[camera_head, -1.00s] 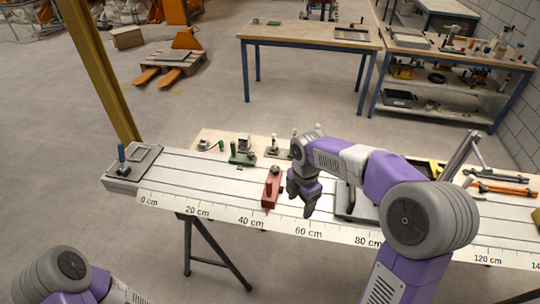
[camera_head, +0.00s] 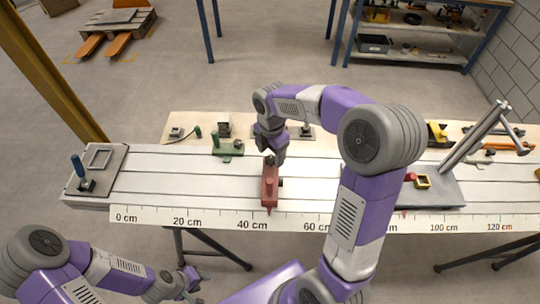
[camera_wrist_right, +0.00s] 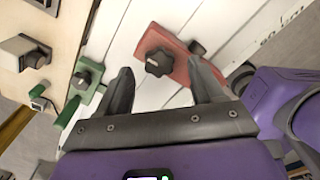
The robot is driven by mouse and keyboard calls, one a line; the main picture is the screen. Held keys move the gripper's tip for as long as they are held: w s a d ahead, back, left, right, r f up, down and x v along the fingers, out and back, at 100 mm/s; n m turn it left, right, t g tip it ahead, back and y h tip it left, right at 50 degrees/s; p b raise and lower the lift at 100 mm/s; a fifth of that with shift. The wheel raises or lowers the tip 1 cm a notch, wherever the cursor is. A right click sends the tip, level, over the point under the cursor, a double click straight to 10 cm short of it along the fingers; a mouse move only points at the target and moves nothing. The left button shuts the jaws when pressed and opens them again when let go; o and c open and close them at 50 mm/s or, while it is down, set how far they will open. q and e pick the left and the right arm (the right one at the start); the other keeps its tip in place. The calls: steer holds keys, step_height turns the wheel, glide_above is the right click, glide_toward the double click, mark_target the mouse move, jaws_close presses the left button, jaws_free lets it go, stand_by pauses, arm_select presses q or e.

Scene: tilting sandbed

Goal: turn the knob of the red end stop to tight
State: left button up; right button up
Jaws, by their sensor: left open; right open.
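The red end stop (camera_head: 269,192) lies across the white slatted bed near the 45 cm mark. It also shows in the right wrist view (camera_wrist_right: 178,66), with a black lobed knob (camera_wrist_right: 159,62) on its top and a second dark round knob (camera_wrist_right: 198,47) at its side. My right gripper (camera_head: 273,155) is open at the far end of the end stop. In the right wrist view its fingers (camera_wrist_right: 163,78) stand apart, with the lobed knob framed between and beyond them; contact is not visible. My left gripper (camera_head: 188,281) is low at the left, off the bed's front edge.
A green stop (camera_head: 228,147) stands left of the red one, at the bed's back edge. A blue-handled clamp plate (camera_head: 108,160) is at the bed's left end. A grey plate with a slanted post (camera_head: 450,188) stands at right. The scale strip (camera_head: 170,218) runs along the front.

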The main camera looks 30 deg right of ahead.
steer(key=shift+f, duration=1)
steer(key=shift+c, duration=0.3)
steer(key=c, duration=1)
